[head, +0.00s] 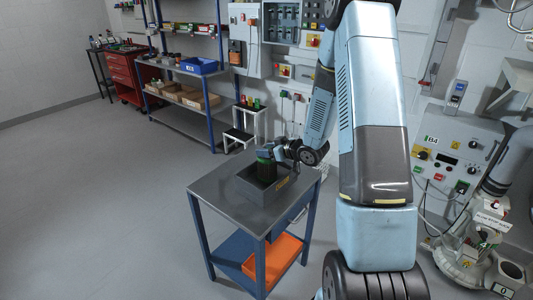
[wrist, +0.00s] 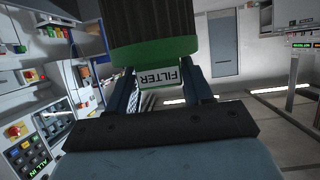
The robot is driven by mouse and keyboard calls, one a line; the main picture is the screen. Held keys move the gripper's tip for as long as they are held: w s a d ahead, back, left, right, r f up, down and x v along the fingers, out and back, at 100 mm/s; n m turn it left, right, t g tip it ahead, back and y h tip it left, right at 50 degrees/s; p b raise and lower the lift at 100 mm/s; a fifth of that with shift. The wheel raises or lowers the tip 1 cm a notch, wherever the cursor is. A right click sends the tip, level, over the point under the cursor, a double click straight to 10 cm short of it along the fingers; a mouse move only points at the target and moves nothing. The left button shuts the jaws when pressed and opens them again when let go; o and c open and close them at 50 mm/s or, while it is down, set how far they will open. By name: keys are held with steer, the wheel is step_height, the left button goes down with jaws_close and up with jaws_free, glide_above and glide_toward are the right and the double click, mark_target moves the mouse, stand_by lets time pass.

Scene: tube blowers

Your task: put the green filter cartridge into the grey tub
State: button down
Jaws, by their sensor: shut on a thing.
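The green filter cartridge (head: 266,168) has a dark pleated body and a green end. In the head view it stands upright inside the opening of the grey tub (head: 277,187) or just over it; I cannot tell whether it touches the floor of the tub. The tub sits on the small table. My gripper (head: 279,152) is shut on the cartridge from its right side. In the wrist view the cartridge (wrist: 155,30) fills the upper middle, with its FILTER label facing the camera between the two fingers of my gripper (wrist: 160,85).
The table (head: 225,203) has a grey top with free room left of the tub. An orange bin (head: 275,258) is on its lower shelf. A step stool (head: 240,128) and blue shelving (head: 185,70) stand behind. A B4 control panel (head: 450,155) is at right.

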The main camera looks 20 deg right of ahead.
steer(key=shift+f, duration=0.5)
steer(key=shift+c, duration=2.3)
jaws_free()
steer(key=shift+f, duration=0.1)
